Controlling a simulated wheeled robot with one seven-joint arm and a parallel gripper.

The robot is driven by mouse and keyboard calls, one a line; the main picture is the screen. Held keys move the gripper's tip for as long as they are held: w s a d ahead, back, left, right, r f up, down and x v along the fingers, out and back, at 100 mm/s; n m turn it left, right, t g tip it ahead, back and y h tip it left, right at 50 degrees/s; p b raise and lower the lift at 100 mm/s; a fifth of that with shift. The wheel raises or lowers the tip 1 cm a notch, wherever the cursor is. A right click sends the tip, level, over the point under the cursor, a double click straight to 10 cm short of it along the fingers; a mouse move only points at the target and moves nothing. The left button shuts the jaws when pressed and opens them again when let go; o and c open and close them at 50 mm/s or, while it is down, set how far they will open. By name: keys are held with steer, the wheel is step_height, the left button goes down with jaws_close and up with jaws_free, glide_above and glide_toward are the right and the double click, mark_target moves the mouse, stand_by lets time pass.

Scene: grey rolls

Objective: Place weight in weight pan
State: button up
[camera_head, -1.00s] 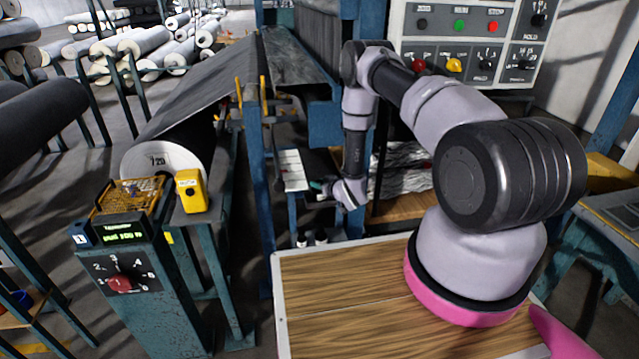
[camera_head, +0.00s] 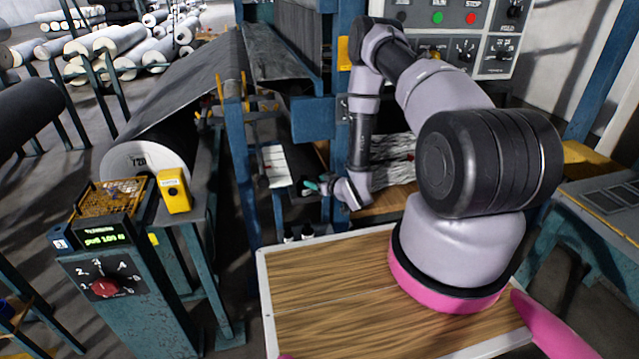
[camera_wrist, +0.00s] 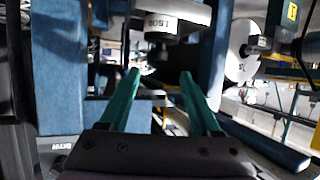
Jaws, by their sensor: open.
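My gripper (camera_head: 312,187) is low in the blue machine frame, beyond the wooden tabletop, and small in the head view. In the wrist view its two teal fingers (camera_wrist: 162,78) are apart, with nothing held between them. A grey disc-shaped weight (camera_wrist: 165,20) with printed digits is at the top of the wrist view, beyond the fingertips and apart from them. A dark stem or knob shows below the disc. I cannot make out a weight pan for sure in either view.
Blue machine posts (camera_head: 238,165) stand close to my arm. A large grey roll (camera_head: 145,160) is at the left, behind a control post (camera_head: 125,290) with a red knob. A wooden tabletop (camera_head: 330,300) lies in front, mostly bare. Small dark-and-white items (camera_head: 298,234) sit past its far edge.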

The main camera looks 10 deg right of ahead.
steer(key=w+d+r+m+g+h, duration=0.1)
steer(key=w+d+r, duration=0.2)
steer(key=r, duration=0.6)
steer(key=w+d+r+m+h, duration=0.1)
steer(key=w+d+r+h, duration=0.1)
steer(key=r, duration=0.6)
steer(key=s+d+r+m+g+h, duration=0.1)
steer(key=s+d+r+m, duration=0.15)
steer(key=r, duration=1.35)
steer(key=s+a+r+m+g, duration=0.1)
steer(key=s+r+m+g, duration=0.1)
steer(key=s+r, duration=1.3)
steer(key=s+a+r+g+y, duration=0.1)
steer(key=s+r, duration=0.2)
steer(key=s, duration=0.6)
steer(key=s+a+r+m+y, duration=0.1)
steer(key=s+a+r, duration=0.1)
steer(key=s, duration=0.8)
steer(key=shift+a+r+g, duration=0.25)
steer(key=shift+r+g, duration=0.15)
steer(key=shift+r, duration=0.1)
